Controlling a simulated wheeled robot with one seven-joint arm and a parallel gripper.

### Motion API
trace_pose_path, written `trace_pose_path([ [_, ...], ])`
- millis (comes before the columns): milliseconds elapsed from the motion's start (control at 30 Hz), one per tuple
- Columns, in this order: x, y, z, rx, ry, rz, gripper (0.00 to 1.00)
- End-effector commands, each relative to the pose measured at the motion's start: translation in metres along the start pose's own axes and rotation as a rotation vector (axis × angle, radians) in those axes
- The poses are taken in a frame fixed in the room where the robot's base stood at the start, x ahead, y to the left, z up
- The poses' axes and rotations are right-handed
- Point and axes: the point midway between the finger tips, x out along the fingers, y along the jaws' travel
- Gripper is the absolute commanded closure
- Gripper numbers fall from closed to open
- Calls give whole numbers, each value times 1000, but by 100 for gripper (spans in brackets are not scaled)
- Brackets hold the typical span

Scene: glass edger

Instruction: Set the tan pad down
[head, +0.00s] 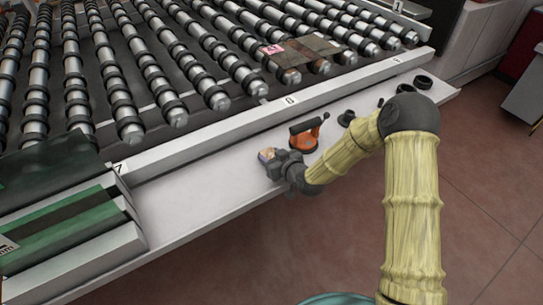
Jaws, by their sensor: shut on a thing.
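The tan pad (267,155) is a small block at the tip of my gripper (270,160), in the middle of the head view. My gripper is shut on it, over or at the front white ledge (205,203). Whether the pad touches the ledge I cannot tell. The fingers are small and partly hidden by the wrist.
An orange suction cup with a black handle (304,138) stands just right of my gripper. Several black round parts (346,118) lie farther right on the ledge. A roller conveyor (160,70) lies behind, with a brown piece (302,50) on it. The ledge left of the gripper is clear.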

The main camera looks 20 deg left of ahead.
Motion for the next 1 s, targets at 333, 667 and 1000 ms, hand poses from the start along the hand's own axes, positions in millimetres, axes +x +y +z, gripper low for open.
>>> trace_pose_path([
  [333,1,0,2,0,0,0,34],
  [667,0,0,1,0,0,0,34],
  [1000,-39,1,0,-1,-1,1,34],
])
